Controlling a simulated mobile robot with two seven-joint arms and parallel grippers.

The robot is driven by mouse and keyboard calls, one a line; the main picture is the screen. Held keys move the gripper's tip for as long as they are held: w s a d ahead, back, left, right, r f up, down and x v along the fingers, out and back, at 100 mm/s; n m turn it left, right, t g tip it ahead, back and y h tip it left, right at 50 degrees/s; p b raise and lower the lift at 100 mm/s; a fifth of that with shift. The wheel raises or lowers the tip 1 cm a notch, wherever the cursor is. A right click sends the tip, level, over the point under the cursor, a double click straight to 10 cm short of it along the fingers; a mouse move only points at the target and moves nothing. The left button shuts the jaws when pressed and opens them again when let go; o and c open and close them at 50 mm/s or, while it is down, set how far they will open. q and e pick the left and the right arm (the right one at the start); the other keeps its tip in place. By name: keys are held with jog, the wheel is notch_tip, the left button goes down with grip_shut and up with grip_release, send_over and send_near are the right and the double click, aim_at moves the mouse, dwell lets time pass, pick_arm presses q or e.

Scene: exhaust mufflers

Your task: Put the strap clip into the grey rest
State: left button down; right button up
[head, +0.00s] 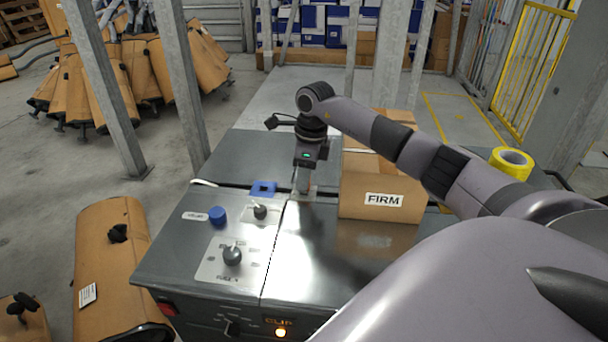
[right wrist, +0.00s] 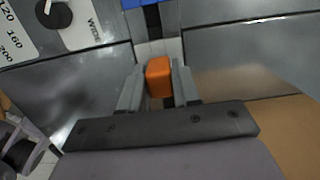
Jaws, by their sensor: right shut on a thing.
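The strap clip appears as an orange block (right wrist: 158,77) in the right wrist view. My right gripper (right wrist: 159,88) is shut on it, with one grey finger on each side. In the head view my right gripper (head: 303,183) points down over the grey machine top, beside the seam. The clip cannot be made out there. A light grey strip with a dark slot (right wrist: 152,20) lies just beyond the clip in the wrist view. I cannot tell for sure whether it is the grey rest. My left gripper is not in view.
A blue part (head: 263,188) and a blue cap (head: 217,214) sit left of the gripper, near knobs (head: 232,256). A cardboard box marked FIRM (head: 375,190) stands close on the right. Yellow tape (head: 511,162) lies farther right. The front machine top (head: 310,265) is clear.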

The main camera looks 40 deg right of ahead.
dwell(0.4)
jog(key=shift+f, duration=0.4)
jog(key=o, duration=1)
jog(key=shift+o, duration=0.2)
jog(key=r, duration=0.6)
jog(key=shift+s+d+r+p, duration=0.1)
jog(key=shift+s+d+p, duration=0.15)
jog(key=shift+p, duration=0.05)
jog(key=shift+s+r, duration=0.1)
jog(key=shift+r, duration=0.35)
